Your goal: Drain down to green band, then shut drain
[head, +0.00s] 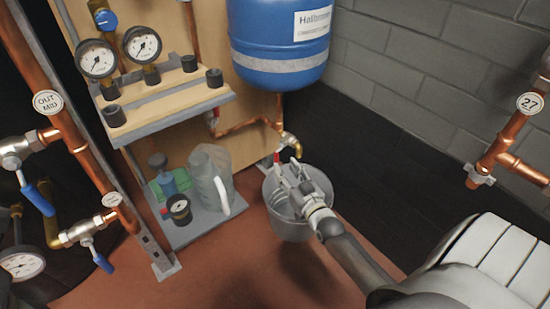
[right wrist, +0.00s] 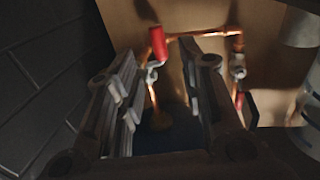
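My right gripper (head: 290,174) is over the grey bucket (head: 289,230), just below the brass drain tap (head: 290,143) with a red handle (head: 277,158). In the right wrist view my right gripper (right wrist: 162,82) has its fingers apart with nothing between them. A red handle (right wrist: 157,42) hangs on the copper pipe beyond the fingertips; I see no contact with it. Two round pressure gauges (head: 97,60) (head: 142,44) stand over the wooden shelf; their needles and any green band are too small to read. No water stream is visible. My left gripper is out of view.
A blue expansion vessel (head: 278,40) hangs above the tap. A clear jug (head: 209,178) and a small gauge (head: 180,209) stand on the lower grey shelf. Copper pipes with blue-handled valves (head: 38,197) are at left. Reddish floor (head: 235,275) in front is clear.

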